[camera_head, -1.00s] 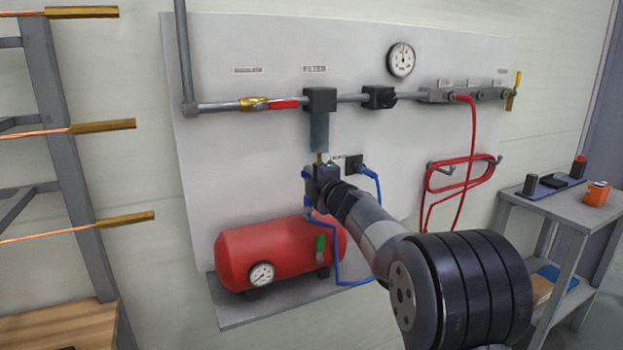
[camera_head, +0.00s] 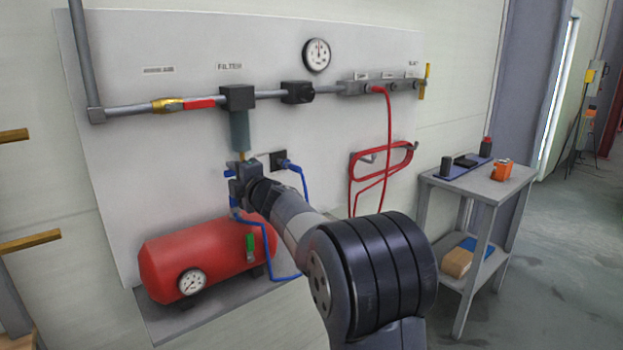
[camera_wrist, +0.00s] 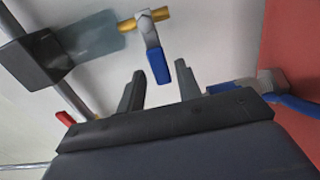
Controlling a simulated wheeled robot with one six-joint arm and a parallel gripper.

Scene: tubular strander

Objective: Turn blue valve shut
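The blue valve (camera_wrist: 158,66) shows in the wrist view as a blue lever on a grey stem, joined to a brass pipe piece below the clear filter bowl. The lever points towards my gripper (camera_wrist: 160,72), whose two fingers are apart, one on each side of the lever's end in the picture. I cannot tell whether they touch it or how deep it sits between them. In the head view my gripper (camera_head: 238,177) is just under the filter (camera_head: 239,128) and largely hides the valve.
The red tank (camera_head: 205,254) with a gauge is below my gripper. A blue hose (camera_head: 290,164) plugs into the panel close on the right. A red-handled valve (camera_head: 199,104) is on the pipe above left. A grey side table (camera_head: 465,185) stands to the right.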

